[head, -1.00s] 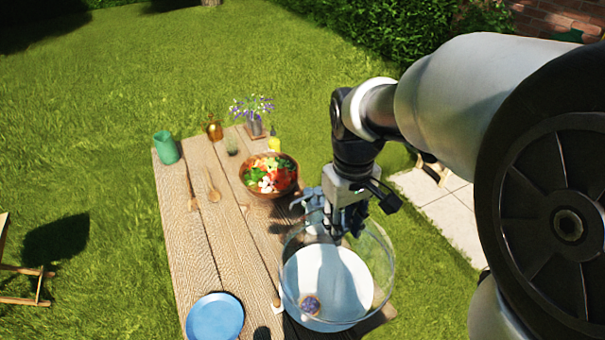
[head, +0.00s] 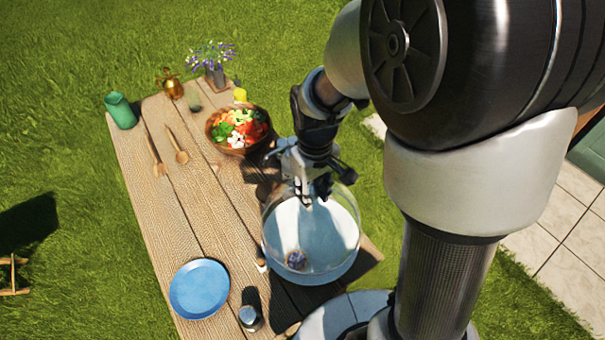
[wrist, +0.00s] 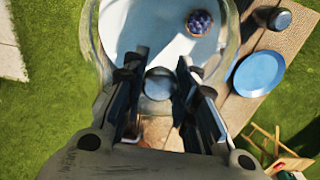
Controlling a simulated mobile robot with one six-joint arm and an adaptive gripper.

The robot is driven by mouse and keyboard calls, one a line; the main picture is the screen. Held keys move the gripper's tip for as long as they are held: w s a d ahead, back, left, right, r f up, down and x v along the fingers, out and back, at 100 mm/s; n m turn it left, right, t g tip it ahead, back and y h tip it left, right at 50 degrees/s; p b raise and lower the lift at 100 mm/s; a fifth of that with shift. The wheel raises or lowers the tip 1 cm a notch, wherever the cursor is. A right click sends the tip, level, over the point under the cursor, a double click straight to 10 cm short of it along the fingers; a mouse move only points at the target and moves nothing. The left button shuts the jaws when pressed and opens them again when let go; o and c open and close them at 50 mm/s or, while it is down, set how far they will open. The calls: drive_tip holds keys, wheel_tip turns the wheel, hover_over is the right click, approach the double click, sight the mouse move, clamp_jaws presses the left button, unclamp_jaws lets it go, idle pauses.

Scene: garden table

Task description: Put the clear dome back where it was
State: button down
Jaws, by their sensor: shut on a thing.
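The clear dome (head: 346,222) is a see-through glass cover in the head view. It is over a pale blue-white round plate (head: 322,280) with a small dark-berry tart (head: 296,260). My gripper (head: 312,198) is above the dome at its top. In the wrist view the fingers are on either side of a round knob (wrist: 159,84), shut on it; the dome's wall (wrist: 231,42) spreads out beyond. The tart (wrist: 199,22) shows through the glass. I cannot tell whether the dome's rim touches the plate or hangs just above it.
A blue plate (head: 199,289) and a dark-topped jar (head: 250,318) stand near the dome at the table's front. A salad bowl (head: 238,129) is behind it. Wooden spoons (head: 180,155), a green cup (head: 120,110) and a flower vase (head: 215,76) are farther back. The left planks are mostly clear.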

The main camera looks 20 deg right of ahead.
wheel_tip(320, 180, down, 6)
drive_tip(key=b, duration=0.1)
idle(0.4)
drive_tip(key=shift+f+b, duration=0.1)
drive_tip(key=shift+b, duration=0.2)
drive_tip(key=shift+f, duration=0.15)
drive_tip(key=c, duration=1.3)
unclamp_jaws()
wheel_tip(320, 180, up, 12)
drive_tip(key=p, duration=0.3)
drive_tip(key=s+r+m+t, duration=0.3)
drive_tip(key=s+r+t, duration=0.1)
drive_tip(key=s+r, duration=0.8)
drive_tip(key=s, duration=0.3)
drive_tip(key=shift+r+m+t, duration=0.2)
drive_tip(key=shift+m+t, duration=0.1)
